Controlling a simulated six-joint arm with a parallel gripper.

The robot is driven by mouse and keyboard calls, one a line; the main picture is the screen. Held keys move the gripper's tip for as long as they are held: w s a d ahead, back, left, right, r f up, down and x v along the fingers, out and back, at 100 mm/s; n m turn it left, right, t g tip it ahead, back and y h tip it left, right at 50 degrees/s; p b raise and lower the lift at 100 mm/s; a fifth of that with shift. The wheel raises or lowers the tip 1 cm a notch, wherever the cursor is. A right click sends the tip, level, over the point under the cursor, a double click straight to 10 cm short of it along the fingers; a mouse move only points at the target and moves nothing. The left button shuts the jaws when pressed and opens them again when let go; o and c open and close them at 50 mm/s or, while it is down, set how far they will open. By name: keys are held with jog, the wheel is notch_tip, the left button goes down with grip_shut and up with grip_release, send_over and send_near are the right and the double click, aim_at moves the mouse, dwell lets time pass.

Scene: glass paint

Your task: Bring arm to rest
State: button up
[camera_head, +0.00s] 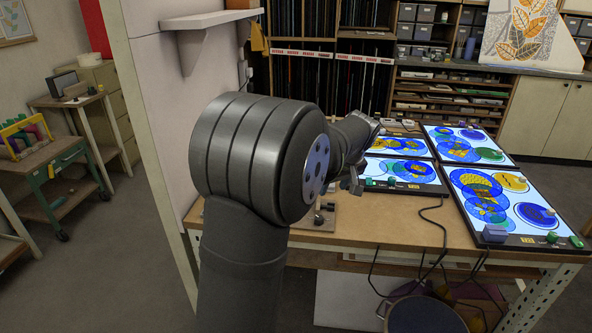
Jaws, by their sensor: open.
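My dark grey arm (240,190) rises from the bottom of the view and fills its middle-left. Its forearm reaches away over the work table (400,225), toward the left end of the lit panels. My gripper (352,183) is small and partly hidden at the far end, low over the table beside the front left panel. It is open, and I see nothing held in it. Whether its tips touch anything cannot be told.
Lit panels with blue and yellow glass designs lie on the table, including a front left panel (402,172) and front right panel (505,200). Small blocks sit on their edges. Dark cables (440,235) hang over the front edge. A white wall shelf (210,19) stands left.

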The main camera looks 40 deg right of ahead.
aim_at(319, 217)
jog(key=x, duration=1.7)
jog(key=shift+w+f, duration=0.1)
jog(key=shift+f, duration=0.1)
jog(key=shift+f, duration=0.1)
jog(key=m+h, duration=0.1)
jog(key=m, duration=0.1)
jog(key=shift+a+m, duration=0.1)
jog(key=shift+m, duration=0.2)
jog(key=shift+w+m+g+h, duration=0.1)
jog(key=shift+m+g+h, duration=0.35)
jog(key=shift+m, duration=1)
jog(key=shift+w+m+g+h, duration=0.1)
jog(key=shift+m+g+h, duration=0.3)
jog(key=shift+m, duration=1.05)
jog(key=shift+m+g+h, duration=0.35)
jog(key=shift+m+g, duration=0.4)
jog(key=shift+m, duration=1.45)
jog(key=shift+w+m+g, duration=0.1)
jog(key=shift+m+g, duration=0.7)
jog(key=shift+m, duration=1.2)
